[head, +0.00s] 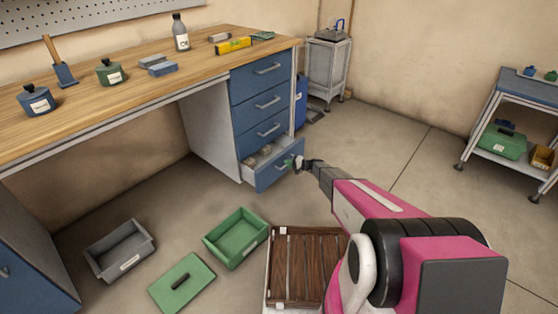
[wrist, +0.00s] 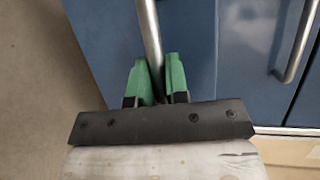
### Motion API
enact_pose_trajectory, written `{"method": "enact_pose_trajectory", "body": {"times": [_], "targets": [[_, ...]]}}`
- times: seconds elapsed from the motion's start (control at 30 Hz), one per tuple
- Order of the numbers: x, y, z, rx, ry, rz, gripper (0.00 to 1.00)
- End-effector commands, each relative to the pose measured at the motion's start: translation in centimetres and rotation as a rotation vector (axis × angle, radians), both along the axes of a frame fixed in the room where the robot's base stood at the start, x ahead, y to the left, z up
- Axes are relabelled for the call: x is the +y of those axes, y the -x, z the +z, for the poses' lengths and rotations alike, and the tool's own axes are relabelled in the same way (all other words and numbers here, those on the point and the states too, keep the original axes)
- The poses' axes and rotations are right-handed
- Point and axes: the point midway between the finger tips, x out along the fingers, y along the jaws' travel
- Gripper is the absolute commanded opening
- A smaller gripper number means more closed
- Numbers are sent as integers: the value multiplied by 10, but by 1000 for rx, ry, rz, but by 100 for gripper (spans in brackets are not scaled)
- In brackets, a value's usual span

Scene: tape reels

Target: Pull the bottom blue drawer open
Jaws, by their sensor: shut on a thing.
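The bottom blue drawer (head: 277,168) is at the foot of the blue drawer stack under the workbench in the head view. It stands partly open, with its inside and some small contents showing behind the front. My gripper (head: 297,163) is at its front, at the handle. In the wrist view the green fingers of my gripper (wrist: 157,80) are shut around the grey bar handle (wrist: 150,35) of the blue drawer front (wrist: 105,50). The handle's lower end is hidden by the fingers and the dark gripper body.
The other drawers (head: 262,108) above are shut. On the floor are a grey bin (head: 120,262), a green bin (head: 236,250), a green lid (head: 181,284) and a brown slatted crate (head: 308,262). A cart (head: 505,125) stands at right.

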Motion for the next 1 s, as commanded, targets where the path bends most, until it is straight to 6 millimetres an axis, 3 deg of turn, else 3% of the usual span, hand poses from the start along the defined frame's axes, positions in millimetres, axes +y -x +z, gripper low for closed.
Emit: {"method": "enact_pose_trajectory", "body": {"times": [0.1, 0.5, 0.7, 1.0], "targets": [[-29, 25, 1, 1, 2, -1, 0], [-112, 89, 1, 1, 0, -1, 0], [-142, 111, 1, 1, 1, 0, 0], [-163, 127, 0, -1, 0, 1, 0]]}}
